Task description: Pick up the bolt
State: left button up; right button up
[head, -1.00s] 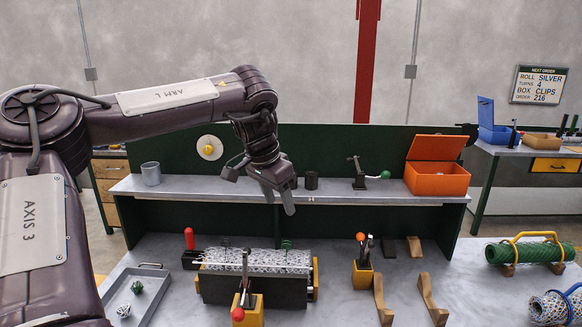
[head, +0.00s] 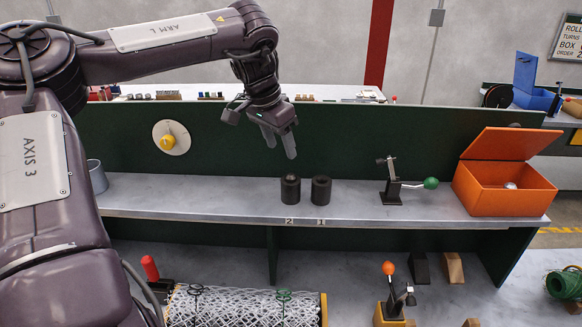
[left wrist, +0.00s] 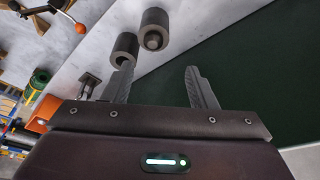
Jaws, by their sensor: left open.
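A dark, round-topped piece that looks like the bolt (head: 291,177) sits in the black cup (head: 290,194) above the number 2 on the grey shelf. In the left wrist view the bolt shows as a grey round end (left wrist: 153,40) inside the cup (left wrist: 155,19); the rest of it is hidden. My left gripper (head: 280,143) is open and empty, pointing down. It appears above and slightly left of the cup in the head view. In the left wrist view the fingers (left wrist: 158,75) are apart, with nothing between them. My right gripper is not in view.
A second black cup (head: 320,190) stands close by, above number 1. A clamp with a green knob (head: 431,183) and an open orange box (head: 503,194) stand to the right. A green back panel (head: 380,140) rises behind the shelf (head: 190,198).

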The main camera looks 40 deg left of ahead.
aim_at(291, 175)
pick_arm(q)
jog(key=shift+w+d+f+p, duration=0.15)
jog(key=shift+f+p, duration=0.2)
jog(key=shift+f, duration=0.35)
jog(key=shift+d+f, duration=0.15)
jog(key=shift+f, duration=0.2)
jog(key=shift+d+f+p, duration=0.15)
jog(key=shift+f+p, duration=0.2)
jog(key=shift+p, duration=0.25)
jog(key=p+x, duration=0.2)
jog(key=x, duration=0.1)
jog(key=shift+d+f, duration=0.1)
jog(key=shift+f, duration=0.3)
jog(key=shift+w+f, duration=0.25)
jog(key=shift+f, duration=0.15)
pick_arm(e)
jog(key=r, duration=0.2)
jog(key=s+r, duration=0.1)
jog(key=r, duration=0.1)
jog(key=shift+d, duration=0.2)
